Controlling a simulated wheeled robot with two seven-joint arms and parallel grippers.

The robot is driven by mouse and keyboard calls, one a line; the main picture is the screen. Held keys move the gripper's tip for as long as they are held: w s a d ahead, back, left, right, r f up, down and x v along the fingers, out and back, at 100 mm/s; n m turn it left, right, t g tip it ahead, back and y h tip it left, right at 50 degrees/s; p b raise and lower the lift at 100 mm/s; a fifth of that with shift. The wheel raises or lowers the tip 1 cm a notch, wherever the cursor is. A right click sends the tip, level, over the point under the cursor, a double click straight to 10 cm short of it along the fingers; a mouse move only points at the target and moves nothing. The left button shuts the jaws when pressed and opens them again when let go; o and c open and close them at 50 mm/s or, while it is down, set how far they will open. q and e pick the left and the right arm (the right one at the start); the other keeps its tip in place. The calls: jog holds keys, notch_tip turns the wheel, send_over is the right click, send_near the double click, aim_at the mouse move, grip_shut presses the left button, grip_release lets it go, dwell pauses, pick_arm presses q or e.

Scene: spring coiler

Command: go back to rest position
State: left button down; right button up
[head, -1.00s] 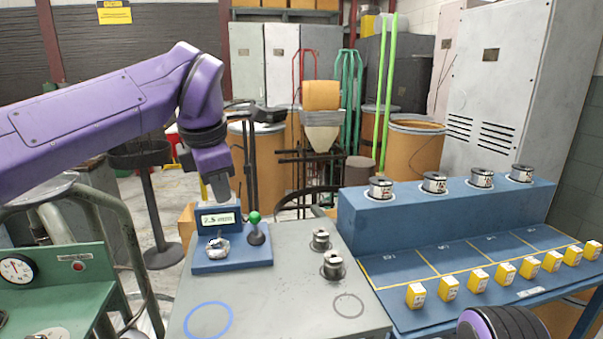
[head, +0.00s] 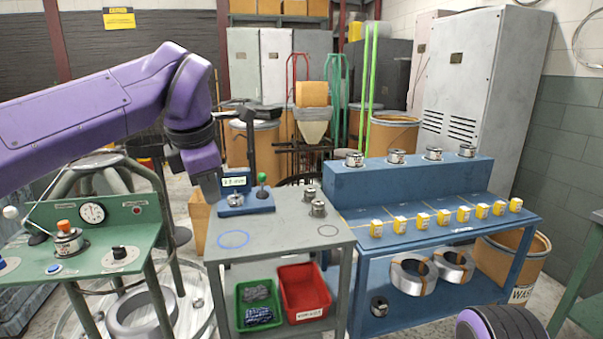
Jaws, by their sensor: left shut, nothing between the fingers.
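My left arm comes in from the left, purple, with its gripper (head: 209,187) pointing down. The gripper is shut and empty, in front of the left edge of the blue device with the small display (head: 236,181). I cannot tell how far apart they are. My right gripper is not visible; only a purple and black rounded part of mine shows at the bottom right. The grey table (head: 283,229) bears the blue device with a green-knobbed lever (head: 262,179) and two metal spools (head: 318,208).
A green bench (head: 80,248) with a gauge stands at left. A blue bench (head: 440,239) at right carries spools and several yellow boxes. Green (head: 240,307) and red (head: 325,310) bins sit on the grey table's lower shelf. Wire coils (head: 412,275) lie under the blue bench.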

pick_arm(q)
jog(key=w+a+f+t+y, duration=0.45)
jog(key=w+f+y, duration=0.2)
jog(key=f, duration=0.35)
jog(key=s+a+f+m+t+p, duration=0.2)
jog(key=f+m, duration=0.5)
jog(key=f, duration=1.5)
jog(key=s+a+f+m+g+h, duration=0.1)
jog(key=s+f+m+h, duration=0.15)
jog(key=s+f, duration=0.65)
jog(key=s+a+f+m+g+h, duration=0.15)
jog(key=s+f+m, duration=0.25)
jog(key=s+f, duration=0.5)
jog(key=s+a+f+m+g, duration=0.1)
jog(key=s+a+f+g, duration=0.1)
jog(key=s, duration=0.8)
jog(key=s+a+f+m+g, duration=0.2)
jog(key=s+a+f+g, duration=0.1)
jog(key=s, duration=0.7)
jog(key=shift+s+a+f+y+p, duration=0.2)
jog(key=shift+a+f+y+p, duration=0.1)
jog(key=shift+f+y+p, duration=0.1)
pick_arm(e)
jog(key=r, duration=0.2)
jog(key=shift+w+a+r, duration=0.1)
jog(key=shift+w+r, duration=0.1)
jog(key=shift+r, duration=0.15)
